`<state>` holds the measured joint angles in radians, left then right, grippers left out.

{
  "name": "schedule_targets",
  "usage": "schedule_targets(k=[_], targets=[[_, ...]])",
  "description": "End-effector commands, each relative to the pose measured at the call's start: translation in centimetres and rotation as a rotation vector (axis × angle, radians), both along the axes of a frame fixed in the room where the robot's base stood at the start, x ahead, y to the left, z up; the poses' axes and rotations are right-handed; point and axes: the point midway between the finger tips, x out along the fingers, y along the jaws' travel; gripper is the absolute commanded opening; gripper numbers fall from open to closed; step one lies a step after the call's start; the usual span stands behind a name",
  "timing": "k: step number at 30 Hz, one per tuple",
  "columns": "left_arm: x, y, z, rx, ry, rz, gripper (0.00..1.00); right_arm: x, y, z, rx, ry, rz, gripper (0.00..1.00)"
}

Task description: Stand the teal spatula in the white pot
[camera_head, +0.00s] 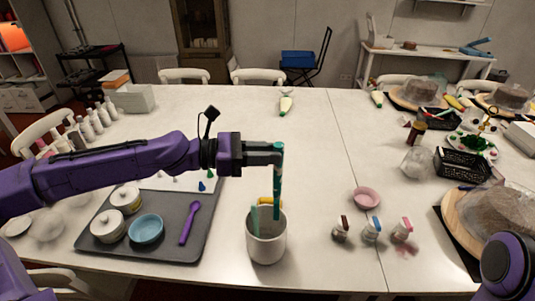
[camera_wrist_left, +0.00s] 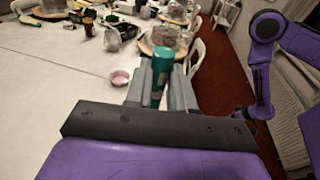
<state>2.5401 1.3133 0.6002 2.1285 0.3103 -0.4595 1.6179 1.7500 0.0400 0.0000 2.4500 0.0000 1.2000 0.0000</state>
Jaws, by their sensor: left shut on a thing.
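My left gripper (camera_head: 272,153) is shut on the upper end of the teal spatula (camera_head: 278,187), which hangs upright. In the left wrist view, the teal spatula (camera_wrist_left: 161,78) sits between the fingers of my left gripper (camera_wrist_left: 160,92). The white pot (camera_head: 266,243) stands on the table below the gripper. The spatula's lower end overlaps the pot's mouth; how deep it reaches is hard to tell. A pale green utensil (camera_head: 255,219) also shows in the pot. My right arm shows at the lower right, but its gripper is out of view.
A grey tray (camera_head: 180,246) with lidded jars, a blue bowl (camera_head: 146,229) and a purple spoon (camera_head: 189,224) lies left of the pot. Several small shakers (camera_head: 372,230) and a pink bowl (camera_head: 367,197) stand to its right. A yellow item shows behind the pot. The table's far middle is mostly clear.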

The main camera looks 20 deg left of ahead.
Motion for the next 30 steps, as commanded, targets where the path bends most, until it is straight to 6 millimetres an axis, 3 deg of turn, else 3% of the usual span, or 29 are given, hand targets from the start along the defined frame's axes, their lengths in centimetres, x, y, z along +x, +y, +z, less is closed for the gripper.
schedule_targets(k=[3,30], targets=[[0.0,0.0,-1.5,0.000,-0.001,0.000,0.00,0.0,0.0,-1.7,0.000,0.000,0.000,0.50],[0.0,0.0,-9.7,0.000,0.000,0.000,0.00,0.0,0.0,-7.1,0.000,0.000,0.000,0.50]])
